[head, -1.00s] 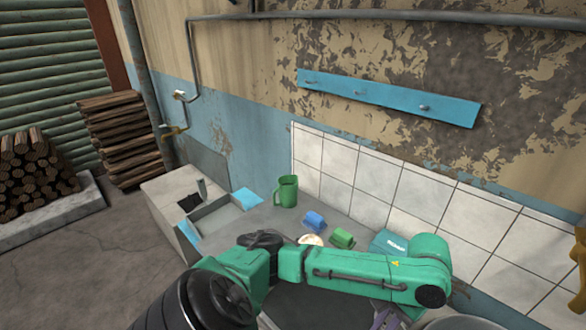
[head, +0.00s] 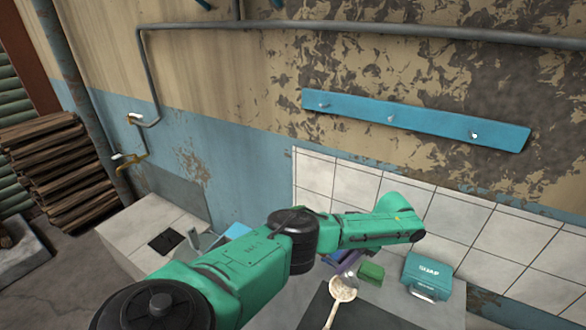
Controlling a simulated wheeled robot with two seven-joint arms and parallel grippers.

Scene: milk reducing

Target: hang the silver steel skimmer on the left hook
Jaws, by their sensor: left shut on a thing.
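A blue hook board (head: 430,122) is on the wall, with a left hook (head: 323,105), a middle hook (head: 391,118) and a right hook (head: 474,134). All three look bare. My left arm reaches across from the lower left, its wrist bent downward below the board. My left gripper (head: 350,262) is partly hidden under the arm, low over the counter and well below the left hook. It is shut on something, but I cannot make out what. I cannot pick out the silver steel skimmer. My right gripper is out of view.
A cream round-headed utensil (head: 342,290) with a long handle lies on the counter. A green block (head: 370,272), a blue block (head: 332,258) and a teal soap box (head: 435,272) are close to the gripper. A pipe (head: 350,28) runs above the board. The wall between counter and board is clear.

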